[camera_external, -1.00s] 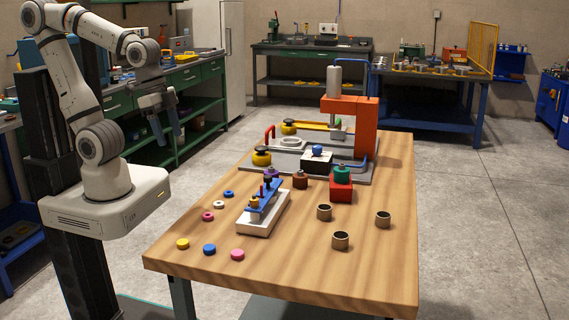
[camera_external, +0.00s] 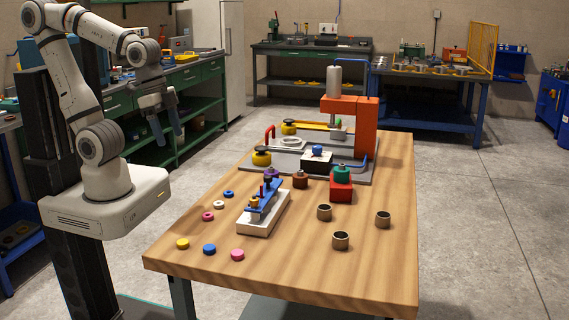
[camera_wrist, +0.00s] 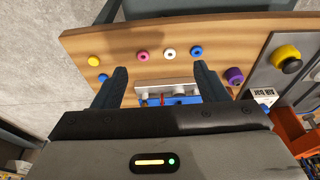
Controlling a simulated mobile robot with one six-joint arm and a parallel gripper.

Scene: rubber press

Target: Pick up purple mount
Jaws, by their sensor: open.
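The purple mount (camera_external: 271,172) stands on the wooden table, just behind the white fixture with the blue bar. It is partly hidden there by the fixture's far end. In the wrist view the purple mount (camera_wrist: 234,76) is a round purple piece with a dark centre, to the right of the right finger. My gripper (camera_external: 168,137) is open and empty, held high to the left of the table. In the wrist view my gripper (camera_wrist: 162,72) shows both fingers spread apart, with nothing between them touching.
The white fixture (camera_external: 257,226) and a brown mount (camera_external: 300,180) stand near the purple mount. A grey plate (camera_external: 240,168) with yellow knobs and an orange press (camera_external: 365,125) lies behind. Coloured rings and discs lie front left. Metal cups (camera_external: 341,240) stand right. The front middle is clear.

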